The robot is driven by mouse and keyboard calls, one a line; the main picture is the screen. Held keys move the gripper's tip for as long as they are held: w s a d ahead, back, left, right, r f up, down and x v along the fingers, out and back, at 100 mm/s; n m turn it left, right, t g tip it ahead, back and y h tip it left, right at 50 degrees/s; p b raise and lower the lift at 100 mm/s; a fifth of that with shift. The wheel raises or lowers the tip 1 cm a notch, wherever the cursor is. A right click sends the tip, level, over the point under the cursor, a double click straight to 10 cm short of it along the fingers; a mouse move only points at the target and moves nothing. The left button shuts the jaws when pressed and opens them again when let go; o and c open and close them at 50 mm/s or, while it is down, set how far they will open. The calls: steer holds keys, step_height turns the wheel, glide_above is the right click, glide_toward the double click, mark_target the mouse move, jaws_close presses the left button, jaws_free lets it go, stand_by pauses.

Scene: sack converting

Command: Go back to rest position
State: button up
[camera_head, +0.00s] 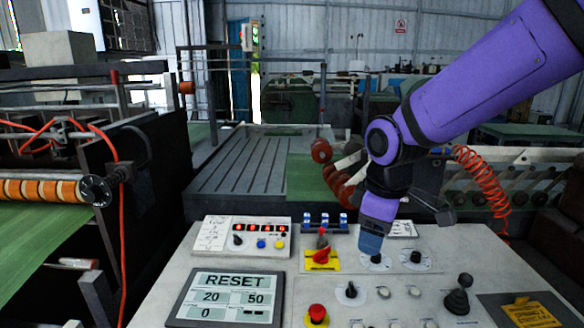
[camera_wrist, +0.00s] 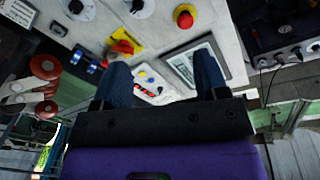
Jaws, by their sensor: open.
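My gripper (camera_head: 371,243) is at the end of my purple arm and points down over the pale control panel (camera_head: 455,250). Its dark blue fingertips overlap a round dial (camera_head: 376,261) in the head view; I cannot tell whether they touch it. In the wrist view my gripper (camera_wrist: 161,75) shows two separated fingers with nothing held between them. A red switch on a yellow plate (camera_head: 322,260) is left of the gripper. It also shows in the wrist view (camera_wrist: 122,46). The display (camera_head: 228,297) reads RESET, 20, 50 and 0.
A red button (camera_head: 317,313) and a black joystick (camera_head: 459,296) stick up from the panel. A box with coloured knobs (camera_head: 240,238) sits at its back left. Red rollers (camera_head: 335,175) and a coiled red hose (camera_head: 482,178) are behind. A machine with orange rollers (camera_head: 45,190) stands left.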

steer(key=s+d+r+m+t, duration=0.1)
steer(key=s+d+r+m, duration=0.4)
steer(key=s+d+m, duration=0.1)
steer(key=s+d+r+m+t, duration=0.2)
steer(key=s+d+r+m, duration=0.3)
steer(key=s+d, duration=0.4)
steer(key=shift+s+d+r+m+t, duration=0.15)
steer(key=shift+s+m+t, duration=0.15)
steer(key=shift+s+m, duration=0.45)
steer(key=shift+c, duration=0.5)
stand_by(2.5)
